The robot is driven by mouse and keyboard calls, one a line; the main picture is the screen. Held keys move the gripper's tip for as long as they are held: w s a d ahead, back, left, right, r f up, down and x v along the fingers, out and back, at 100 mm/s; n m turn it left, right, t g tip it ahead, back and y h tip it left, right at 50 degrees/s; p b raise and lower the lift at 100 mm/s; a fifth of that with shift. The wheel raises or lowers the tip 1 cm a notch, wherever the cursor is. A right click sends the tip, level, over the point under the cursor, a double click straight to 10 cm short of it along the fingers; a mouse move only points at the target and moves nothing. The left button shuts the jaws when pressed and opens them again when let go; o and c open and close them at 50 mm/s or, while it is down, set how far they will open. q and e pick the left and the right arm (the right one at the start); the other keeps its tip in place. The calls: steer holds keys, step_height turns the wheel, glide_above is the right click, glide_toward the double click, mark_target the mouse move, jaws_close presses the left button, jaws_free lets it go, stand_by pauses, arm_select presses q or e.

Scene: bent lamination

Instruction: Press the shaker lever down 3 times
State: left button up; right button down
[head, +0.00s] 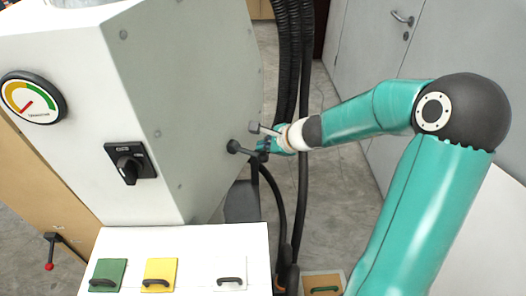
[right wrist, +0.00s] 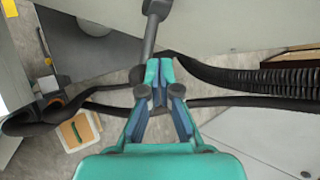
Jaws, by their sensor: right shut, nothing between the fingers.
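A dark lever (head: 242,150) with a round hub sticks out from the right side of the white machine; it seems to be the shaker lever. It also shows in the right wrist view (right wrist: 149,40), running from the top edge down to behind my fingertips. My right gripper (head: 263,150) is at the outer end of this lever. In the right wrist view, the gripper (right wrist: 159,68) is shut and empty, its fingertips overlapping the lever's end. I cannot tell whether they touch it. My left gripper is not in view.
The white machine (head: 185,90) carries a gauge (head: 32,98) and a black rotary switch (head: 130,163). Another lever with a red knob (head: 48,267) is at lower left. Black hoses (head: 288,60) hang behind my right gripper. A white panel (head: 190,245) with coloured handled lids stands in front.

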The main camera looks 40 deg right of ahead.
step_height(320, 180, up, 5)
steer(key=p, duration=0.4)
steer(key=shift+p, duration=0.4)
steer(key=shift+f, duration=0.1)
stand_by(0.6)
